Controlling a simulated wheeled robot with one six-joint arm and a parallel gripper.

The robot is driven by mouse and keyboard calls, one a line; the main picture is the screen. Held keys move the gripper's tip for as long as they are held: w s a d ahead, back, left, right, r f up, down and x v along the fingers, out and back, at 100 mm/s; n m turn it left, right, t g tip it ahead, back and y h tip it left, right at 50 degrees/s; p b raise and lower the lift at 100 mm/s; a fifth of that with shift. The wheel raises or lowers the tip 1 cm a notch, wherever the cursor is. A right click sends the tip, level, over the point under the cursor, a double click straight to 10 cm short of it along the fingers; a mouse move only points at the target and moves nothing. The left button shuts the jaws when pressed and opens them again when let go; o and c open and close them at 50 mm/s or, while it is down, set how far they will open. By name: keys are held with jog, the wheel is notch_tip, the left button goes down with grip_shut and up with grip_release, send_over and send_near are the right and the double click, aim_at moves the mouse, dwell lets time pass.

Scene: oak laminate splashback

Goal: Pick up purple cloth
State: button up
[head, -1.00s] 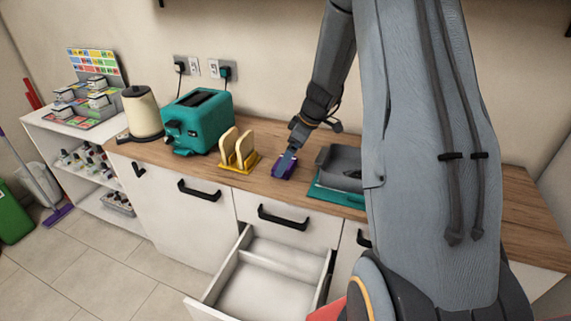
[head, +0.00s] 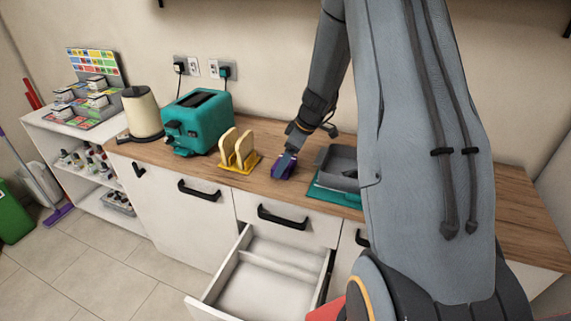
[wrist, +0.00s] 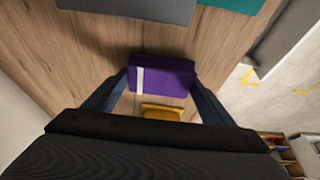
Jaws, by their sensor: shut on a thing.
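The purple cloth (head: 283,166) is a small folded bundle on the wooden counter, between the toast rack and the grey basin. In the wrist view the cloth (wrist: 170,76) is a purple block with a white stripe near its left end. My gripper (head: 287,162) reaches down onto it, and its fingers partly hide the cloth in the head view. In the wrist view my gripper (wrist: 160,84) has one finger at each end of the cloth, shut on it. I cannot tell whether the cloth is clear of the counter.
A yellow rack with toast (head: 238,152) stands left of the cloth, with a teal toaster (head: 197,122) and cream kettle (head: 142,112) beyond. A grey basin (head: 338,168) on a teal mat (head: 333,193) is close on the right. An open white drawer (head: 265,285) juts out below.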

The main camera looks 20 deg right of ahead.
notch_tip(320, 180, up, 10)
jog(key=b, duration=0.2)
jog(key=shift+b, duration=0.3)
